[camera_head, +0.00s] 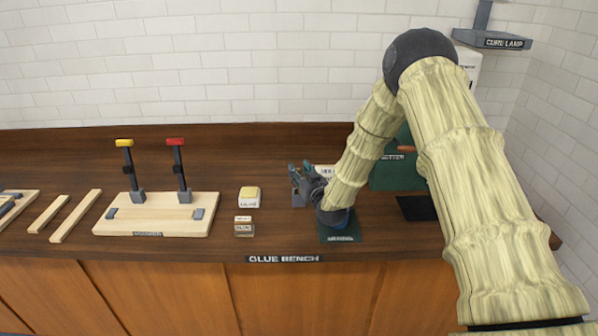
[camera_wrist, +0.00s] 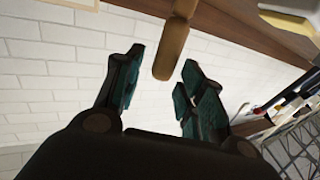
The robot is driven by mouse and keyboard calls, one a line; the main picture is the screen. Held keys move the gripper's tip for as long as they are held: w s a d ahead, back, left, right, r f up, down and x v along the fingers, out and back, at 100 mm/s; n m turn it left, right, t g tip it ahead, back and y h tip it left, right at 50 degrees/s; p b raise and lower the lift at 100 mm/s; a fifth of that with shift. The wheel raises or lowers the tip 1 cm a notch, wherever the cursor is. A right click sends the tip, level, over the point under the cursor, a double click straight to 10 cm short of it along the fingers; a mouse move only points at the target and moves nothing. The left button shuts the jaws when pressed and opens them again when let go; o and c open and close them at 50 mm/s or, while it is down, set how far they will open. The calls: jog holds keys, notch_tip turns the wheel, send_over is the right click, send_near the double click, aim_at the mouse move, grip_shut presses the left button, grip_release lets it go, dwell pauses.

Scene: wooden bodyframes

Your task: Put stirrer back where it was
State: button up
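I cannot make out a stirrer in the head view, where my arm hides part of the bench.
A wooden board (camera_head: 160,222) with a yellow-topped and a red-topped post stands left. A dark green pad (camera_head: 340,233) lies by the front edge. A green box (camera_head: 393,172) stands behind my arm.

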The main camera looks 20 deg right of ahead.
jog(key=s+d+b, duration=0.1)
jog(key=s+b, duration=0.2)
jog(key=s, duration=0.8)
jog(key=shift+d, duration=0.15)
jog(key=shift+s, duration=0.1)
